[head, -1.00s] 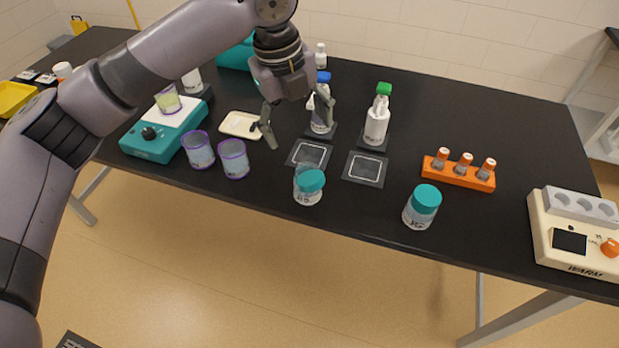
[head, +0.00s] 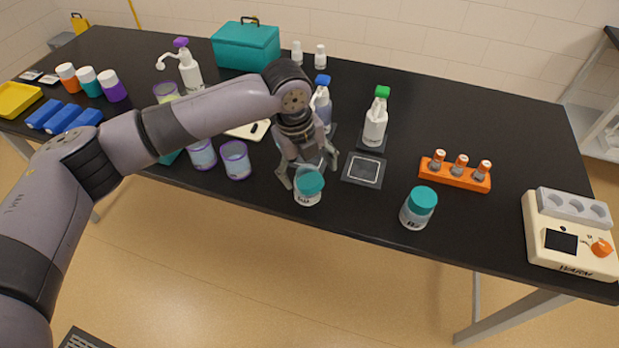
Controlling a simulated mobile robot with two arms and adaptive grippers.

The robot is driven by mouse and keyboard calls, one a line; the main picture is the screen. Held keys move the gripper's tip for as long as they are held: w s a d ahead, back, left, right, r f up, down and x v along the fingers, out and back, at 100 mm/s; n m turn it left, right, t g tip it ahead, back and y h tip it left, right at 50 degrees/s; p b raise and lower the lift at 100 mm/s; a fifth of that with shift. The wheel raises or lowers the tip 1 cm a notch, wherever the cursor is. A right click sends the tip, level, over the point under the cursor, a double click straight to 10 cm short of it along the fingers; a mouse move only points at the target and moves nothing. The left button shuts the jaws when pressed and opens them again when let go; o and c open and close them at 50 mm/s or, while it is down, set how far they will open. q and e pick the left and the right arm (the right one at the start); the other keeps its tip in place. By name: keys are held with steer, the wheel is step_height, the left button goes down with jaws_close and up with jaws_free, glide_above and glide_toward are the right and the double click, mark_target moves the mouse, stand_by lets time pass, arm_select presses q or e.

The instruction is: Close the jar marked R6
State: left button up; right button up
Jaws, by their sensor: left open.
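A clear jar (head: 307,198) with a teal lid (head: 309,183) stands near the table's front edge, with a clear glassy edge showing behind the lid. Its marking is too small to read, and I cannot tell how the lid sits. A second clear jar (head: 413,218) with a teal lid (head: 422,200) stands further right; its marking is also unreadable. My left gripper (head: 306,176) is open, pointing down just behind the first jar, with one finger left of it and the other behind to its right. I cannot tell whether it touches the jar. My right gripper is out of view.
A dark square pad (head: 376,179) lies right of the gripper. Pump bottles with blue (head: 322,79) and green (head: 382,91) tops stand behind. Purple-rimmed cups (head: 236,160) stand left. An orange rack (head: 455,181) and a beige device (head: 570,237) are at right.

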mark_target(310, 182)
arm_select(q)
steer(key=shift+f+p, duration=0.25)
steer(key=shift+p, duration=0.05)
steer(key=f, duration=0.1)
steer(key=f+p, duration=0.1)
steer(key=f, duration=0.1)
steer(key=shift+w+d+f+p, duration=0.2)
steer(key=shift+w+f+p, duration=0.05)
steer(key=shift+f+p, duration=0.1)
steer(key=shift+f, duration=0.5)
steer(key=shift+c, duration=0.3)
steer(key=c, duration=0.8)
steer(key=shift+r, duration=0.1)
